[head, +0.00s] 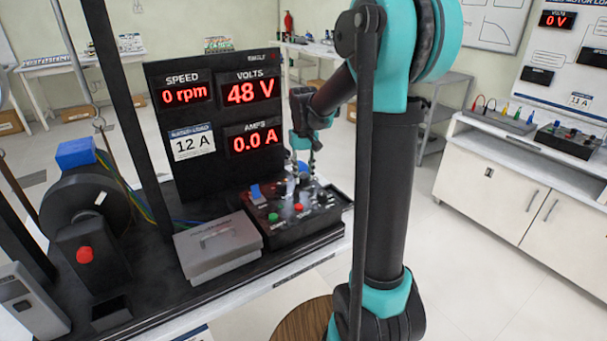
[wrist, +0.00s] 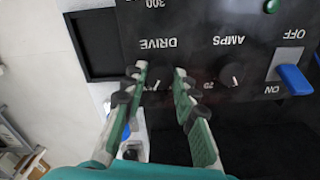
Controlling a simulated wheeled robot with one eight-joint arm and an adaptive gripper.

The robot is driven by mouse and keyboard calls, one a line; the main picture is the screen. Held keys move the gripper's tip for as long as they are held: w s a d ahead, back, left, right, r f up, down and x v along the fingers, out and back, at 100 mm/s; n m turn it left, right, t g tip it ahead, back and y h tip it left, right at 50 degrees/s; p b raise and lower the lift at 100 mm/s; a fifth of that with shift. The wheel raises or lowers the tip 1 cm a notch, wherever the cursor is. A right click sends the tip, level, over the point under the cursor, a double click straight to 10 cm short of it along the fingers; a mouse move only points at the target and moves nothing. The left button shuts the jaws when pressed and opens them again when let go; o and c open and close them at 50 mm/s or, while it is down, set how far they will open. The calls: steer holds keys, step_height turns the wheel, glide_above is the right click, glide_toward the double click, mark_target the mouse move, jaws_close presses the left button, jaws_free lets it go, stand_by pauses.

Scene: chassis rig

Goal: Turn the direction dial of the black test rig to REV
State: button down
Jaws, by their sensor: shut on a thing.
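The black test rig has a control box (head: 295,212) at its front right in the head view. In the wrist view its panel (wrist: 205,45) appears upside down, with the labels DRIVE and AMPS readable. My gripper (head: 303,168) reaches down over the back of this box. In the wrist view my gripper (wrist: 160,76) has its fingers on either side of a small dark dial (wrist: 155,86) by the DRIVE label, shut on it. The fingers partly hide the dial. Its pointer and any FWD or REV marks cannot be read.
An AMPS knob (wrist: 231,75) sits close beside the fingers. A blue ON/OFF switch (wrist: 293,78) is farther right. The head view shows a green button (head: 273,217) and a red button (head: 298,207). The display board (head: 215,115) reads 0 rpm, 48 V, 0.0 A. A grey box (head: 217,250) stands left.

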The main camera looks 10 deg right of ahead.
mark_target(304, 177)
steer(key=c, duration=1.2)
jaws_free()
step_height(304, 177, up, 12)
steer(key=shift+s, duration=0.1)
